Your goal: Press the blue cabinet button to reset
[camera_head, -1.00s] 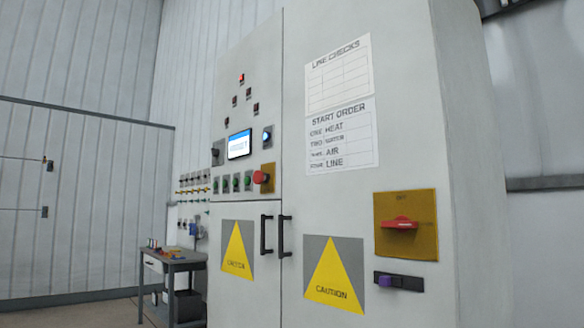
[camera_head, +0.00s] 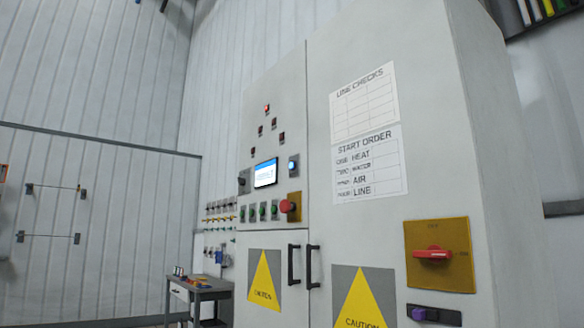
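The blue cabinet button (camera_head: 293,165) glows on the left door of the grey control cabinet (camera_head: 370,235). It sits to the right of a lit blue-white screen (camera_head: 265,173) and above a red mushroom button (camera_head: 287,206) on a yellow plate. Nothing covers the blue button. Neither of my grippers shows in the head view, so their distance from the button cannot be seen.
A red rotary switch (camera_head: 432,253) on a yellow plate is on the right door. Two dark door handles (camera_head: 302,265) stick out at the middle. A small work table (camera_head: 200,289) with items stands to the left, beside the cabinet. A wall panel with small controls (camera_head: 218,222) is behind it.

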